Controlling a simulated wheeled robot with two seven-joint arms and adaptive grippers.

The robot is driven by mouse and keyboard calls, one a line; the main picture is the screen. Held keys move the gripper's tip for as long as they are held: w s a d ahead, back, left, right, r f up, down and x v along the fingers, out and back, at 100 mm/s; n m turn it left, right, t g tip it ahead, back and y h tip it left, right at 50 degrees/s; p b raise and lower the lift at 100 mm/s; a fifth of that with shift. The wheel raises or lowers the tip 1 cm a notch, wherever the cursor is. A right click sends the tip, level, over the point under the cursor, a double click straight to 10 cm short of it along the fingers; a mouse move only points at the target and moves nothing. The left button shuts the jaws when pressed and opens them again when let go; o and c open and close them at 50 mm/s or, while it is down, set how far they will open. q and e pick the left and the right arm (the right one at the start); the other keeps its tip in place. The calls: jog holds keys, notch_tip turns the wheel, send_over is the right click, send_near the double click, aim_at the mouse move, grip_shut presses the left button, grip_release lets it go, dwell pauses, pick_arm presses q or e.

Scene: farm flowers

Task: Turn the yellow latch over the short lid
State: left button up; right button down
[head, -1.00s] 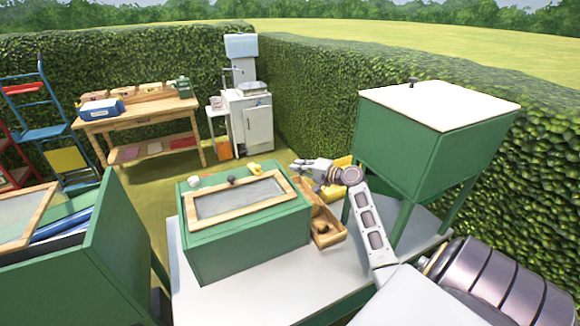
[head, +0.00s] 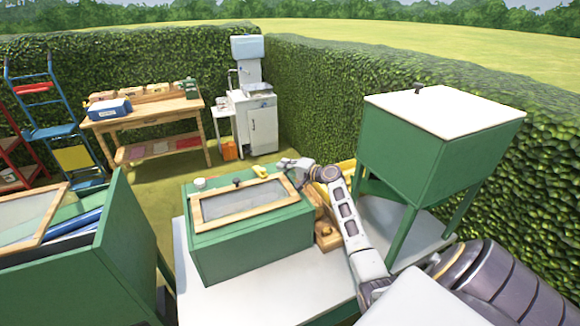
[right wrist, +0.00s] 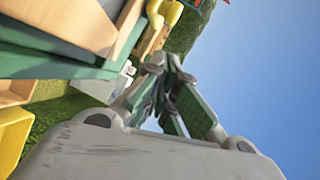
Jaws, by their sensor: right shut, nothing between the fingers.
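The yellow latch (head: 260,171) sits at the back right of the green box's top, behind the short wood-framed lid (head: 243,203). It also shows in the right wrist view (right wrist: 168,12), at the top beyond the fingertips. My right gripper (head: 284,163) is just right of the latch, at the box's back right corner, with a small gap between them in the head view. In the right wrist view its fingers (right wrist: 172,62) are together and empty. I cannot tell the gripper's exact height over the box. My left gripper is not in view.
A black knob (head: 236,181) and a white piece (head: 199,183) stand along the back of the box top. A wooden tray (head: 327,238) lies right of the box, under my arm. A tall green cabinet (head: 420,150) stands at right, an open green box (head: 80,260) at left.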

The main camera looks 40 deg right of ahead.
jog(key=w+a, duration=0.1)
jog(key=a+p, duration=0.1)
jog(key=a, duration=0.1)
jog(key=shift+w+f, duration=0.35)
jog(key=shift+w, duration=0.05)
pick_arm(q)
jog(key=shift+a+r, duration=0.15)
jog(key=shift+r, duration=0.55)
pick_arm(e)
jog(key=shift+w+a+f, duration=0.15)
jog(key=shift+a, duration=0.05)
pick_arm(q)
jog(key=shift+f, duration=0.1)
pick_arm(e)
jog(key=shift+w+a+f, duration=0.1)
jog(key=shift+a+f, duration=0.15)
jog(key=shift+a, duration=0.25)
jog(key=shift+a+r+b, duration=0.25)
jog(key=shift+a+b, duration=0.05)
jog(key=shift+a, duration=0.6)
jog(key=shift+d+f, duration=0.2)
jog(key=shift+d, duration=0.15)
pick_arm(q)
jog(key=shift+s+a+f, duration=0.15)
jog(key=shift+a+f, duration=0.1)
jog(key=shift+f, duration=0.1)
pick_arm(e)
jog(key=shift+a, duration=0.1)
